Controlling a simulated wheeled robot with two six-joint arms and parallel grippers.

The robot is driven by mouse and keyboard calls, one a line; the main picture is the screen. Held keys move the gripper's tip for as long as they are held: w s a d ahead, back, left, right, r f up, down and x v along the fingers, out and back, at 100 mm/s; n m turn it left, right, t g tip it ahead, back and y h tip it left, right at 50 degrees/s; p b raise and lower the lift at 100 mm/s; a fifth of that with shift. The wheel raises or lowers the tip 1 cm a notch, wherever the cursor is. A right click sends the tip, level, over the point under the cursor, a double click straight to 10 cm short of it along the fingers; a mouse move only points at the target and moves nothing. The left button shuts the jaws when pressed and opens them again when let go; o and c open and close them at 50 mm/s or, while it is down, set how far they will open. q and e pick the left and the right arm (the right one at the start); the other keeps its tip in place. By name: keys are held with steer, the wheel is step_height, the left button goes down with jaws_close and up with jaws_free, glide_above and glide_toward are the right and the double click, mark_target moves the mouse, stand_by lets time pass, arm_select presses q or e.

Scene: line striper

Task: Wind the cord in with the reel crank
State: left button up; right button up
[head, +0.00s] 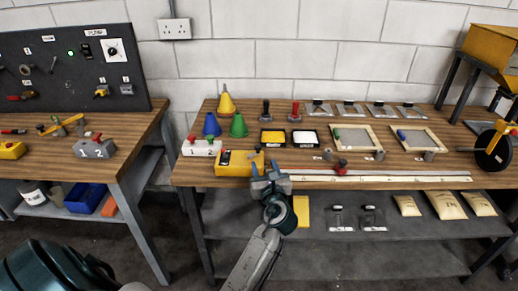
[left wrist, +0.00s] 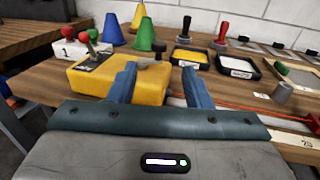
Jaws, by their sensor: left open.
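The yellow reel box (head: 232,169) sits near the front edge of the right-hand bench; it also shows in the left wrist view (left wrist: 90,77). A dark knob, seemingly the crank's (left wrist: 150,47), stands on its top at the right. My left gripper (head: 270,175) is at the box's front right corner. In the left wrist view its two blue fingers (left wrist: 158,70) are apart with nothing held, the knob showing beyond and between them. A red cord (left wrist: 235,106) runs right from near the gripper. Part of the box is hidden behind the left finger. My right gripper is not in view.
A white block marked 1 (head: 201,148) and coloured cones (head: 238,126) stand behind the box. A long pale rule (head: 400,179) lies along the front edge, with a red-knobbed weight (head: 342,167) near it. Trays and frames fill the middle. A gap separates the left bench.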

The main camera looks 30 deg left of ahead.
mark_target(259, 149)
arm_select(q)
steer(key=p+x, duration=0.1)
steer(key=x, duration=0.7)
steer(key=shift+w+a, duration=0.15)
steer(key=shift+a, duration=0.1)
steer(key=shift+f, duration=0.1)
jaws_close()
